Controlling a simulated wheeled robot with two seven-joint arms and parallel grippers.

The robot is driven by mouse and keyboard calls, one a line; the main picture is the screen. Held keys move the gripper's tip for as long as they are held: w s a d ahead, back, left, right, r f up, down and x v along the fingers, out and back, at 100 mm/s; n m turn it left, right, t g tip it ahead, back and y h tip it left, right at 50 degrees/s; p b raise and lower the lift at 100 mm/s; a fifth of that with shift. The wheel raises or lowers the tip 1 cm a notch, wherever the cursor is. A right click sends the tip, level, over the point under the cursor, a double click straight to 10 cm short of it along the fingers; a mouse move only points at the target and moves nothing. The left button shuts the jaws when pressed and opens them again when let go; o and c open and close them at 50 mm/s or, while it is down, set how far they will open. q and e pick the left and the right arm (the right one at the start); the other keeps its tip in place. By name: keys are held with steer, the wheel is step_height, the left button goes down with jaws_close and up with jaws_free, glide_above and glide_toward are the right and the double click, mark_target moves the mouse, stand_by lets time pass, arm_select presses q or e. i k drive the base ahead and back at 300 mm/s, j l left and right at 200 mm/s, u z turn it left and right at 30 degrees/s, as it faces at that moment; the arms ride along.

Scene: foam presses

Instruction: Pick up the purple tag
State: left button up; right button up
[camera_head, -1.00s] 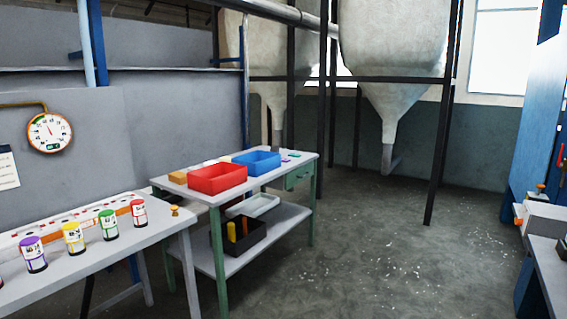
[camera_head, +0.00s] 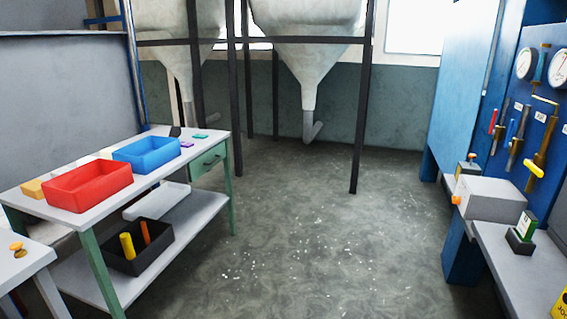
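A small flat purple tag (camera_head: 187,144) lies on the top of the grey and green workbench (camera_head: 62,213), near its far right end, just right of the blue bin. A small green tag (camera_head: 200,136) lies a little behind it. Neither of my grippers is in view.
A red bin (camera_head: 88,188) and a blue bin (camera_head: 147,154) stand on the bench top. A white tray (camera_head: 157,200) and a dark box (camera_head: 137,252) are on its lower shelf. The speckled floor (camera_head: 310,230) is clear. A grey counter (camera_head: 520,275) and blue gauge panel (camera_head: 545,120) stand right.

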mark_target(183, 144)
steer(key=i, duration=0.8)
steer(key=i+l+u, duration=0.1)
steer(key=i, duration=0.65)
steer(key=i+l, duration=0.15)
steer(key=i, duration=0.65)
